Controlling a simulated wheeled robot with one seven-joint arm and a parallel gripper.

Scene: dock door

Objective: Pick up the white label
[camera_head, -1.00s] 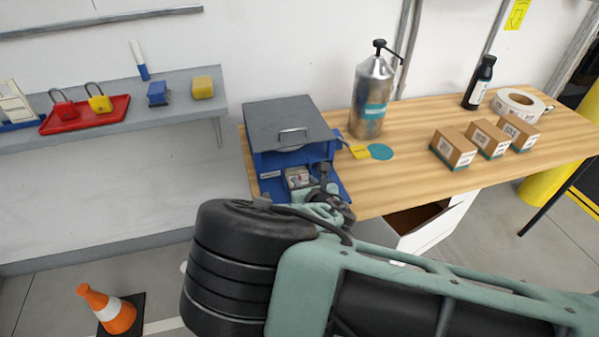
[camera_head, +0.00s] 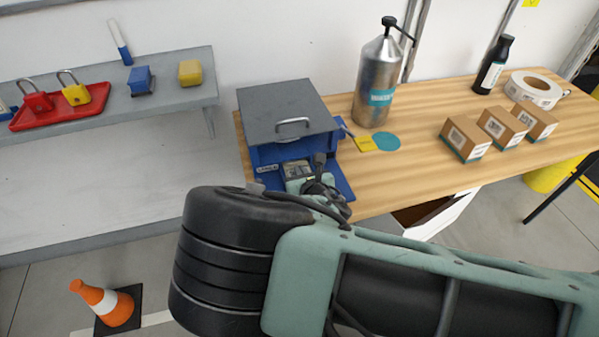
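I cannot single out a loose white label for certain. A small whitish marked patch (camera_head: 267,169) shows on the front of the blue box with a grey lid (camera_head: 288,112), at the left end of the wooden bench. A roll of white labels (camera_head: 533,88) stands at the right end of the bench. My gripper (camera_head: 318,172) is at the front opening of the blue box, over its blue front ledge. My own wrist partly hides it, so its finger gap and anything between the fingers cannot be made out.
On the bench (camera_head: 420,155) are a metal pump can (camera_head: 379,82), a teal disc (camera_head: 387,141), a yellow tag (camera_head: 365,144), three cartons and a dark bottle (camera_head: 493,66). A grey shelf (camera_head: 178,105) at left holds padlocks on a red tray (camera_head: 60,113).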

